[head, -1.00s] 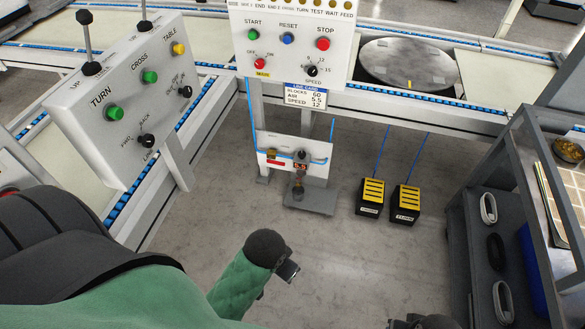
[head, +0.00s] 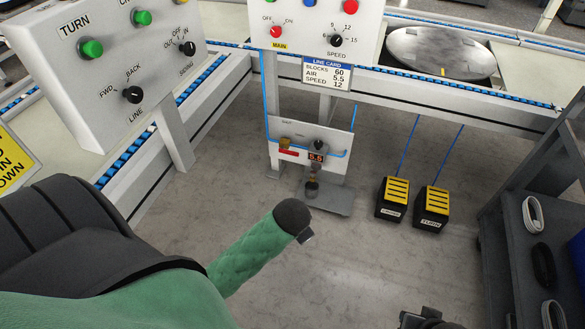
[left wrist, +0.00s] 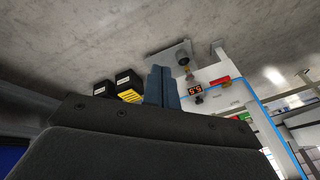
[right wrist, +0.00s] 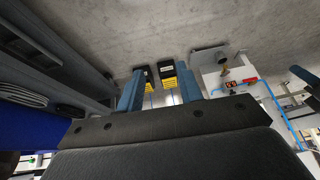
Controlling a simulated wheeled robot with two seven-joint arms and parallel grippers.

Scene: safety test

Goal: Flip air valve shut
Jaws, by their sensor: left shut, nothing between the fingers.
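The air panel (head: 340,140) is a small white board under the line. It carries a red lever (head: 289,153), a brass fitting, a black knob (head: 318,145) and a display (head: 316,157) reading 5.5. The red lever lies roughly level; it also shows in the left wrist view (left wrist: 219,80) and right wrist view (right wrist: 250,80). My left gripper (head: 306,237) is in front of and below the panel, apart from it. Its blue fingers (left wrist: 162,87) are together and empty. My right gripper (right wrist: 160,90) is open and empty, low at the head view's bottom edge.
Two black-and-yellow pedals (head: 394,199) (head: 432,207) stand on the floor right of the panel. Control boxes (head: 120,60) (head: 318,28) stand above. A grey shelf cart (head: 530,230) is at the right. Floor before the panel is clear.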

